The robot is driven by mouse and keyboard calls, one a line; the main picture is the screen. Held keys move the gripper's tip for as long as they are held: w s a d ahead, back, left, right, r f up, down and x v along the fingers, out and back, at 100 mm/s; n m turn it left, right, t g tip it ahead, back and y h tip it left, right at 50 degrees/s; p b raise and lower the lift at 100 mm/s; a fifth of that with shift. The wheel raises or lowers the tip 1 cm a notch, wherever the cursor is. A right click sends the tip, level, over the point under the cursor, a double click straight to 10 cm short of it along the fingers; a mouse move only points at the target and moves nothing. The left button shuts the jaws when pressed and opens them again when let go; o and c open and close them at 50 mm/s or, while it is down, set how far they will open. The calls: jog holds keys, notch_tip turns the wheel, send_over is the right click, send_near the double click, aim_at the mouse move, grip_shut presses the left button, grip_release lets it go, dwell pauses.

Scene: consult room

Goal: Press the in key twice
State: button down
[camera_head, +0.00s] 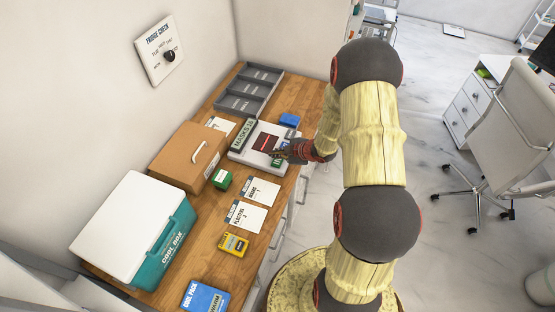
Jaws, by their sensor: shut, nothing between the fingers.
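A white device (245,156) with a dark reddish panel (266,142) lies on the wooden counter. A small green patch (276,163) shows at its right side, close to my fingertips; it may be a key, but its label is too small to read. I cannot tell which key is the in key. My gripper (280,153) is shut and empty. It reaches in from the right over the device's right part and hides some of it. I cannot tell whether the fingertips touch a key.
A grey sectioned tray (232,103) stands behind the device, with a blue item (290,120) to its right. A brown case (170,170), a green box (222,180), white cards (245,216), a yellow box (233,244) and a cool box (120,205) crowd the counter (203,253).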

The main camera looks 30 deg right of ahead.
aim_at(277, 163)
jog(key=shift+r+p, duration=1.2)
jog(key=shift+r, duration=0.6)
jog(key=shift+f, duration=0.1)
jog(key=s+d+f+m+g+h, duration=0.1)
jog(key=s+d+f, duration=0.1)
jog(key=s+d+f+m+g+h, duration=0.1)
jog(key=s+d+f+m, duration=0.1)
jog(key=s, duration=0.1)
jog(key=shift+s+d+f+h, duration=0.15)
jog(key=shift+d+f+h, duration=0.1)
jog(key=shift+d+h, duration=0.05)
jog(key=s+d+r+m+g+h+b, duration=0.3)
jog(key=s+d+r+m+g, duration=0.15)
jog(key=s+r+m, duration=0.4)
jog(key=s+a+r+t+b, duration=0.1)
jog(key=s+a+r+b, duration=0.3)
jog(key=a, duration=0.4)
jog(key=s+a+r+m+t+y+b, duration=0.1)
jog(key=s+a+r+b, duration=0.3)
jog(key=a, duration=0.4)
jog(key=s+a+r+t+y+b, duration=0.1)
jog(key=s+a+r+b, duration=0.4)
jog(key=a+b, duration=0.3)
jog(key=shift+s+a, duration=0.2)
jog(key=shift+a, duration=0.25)
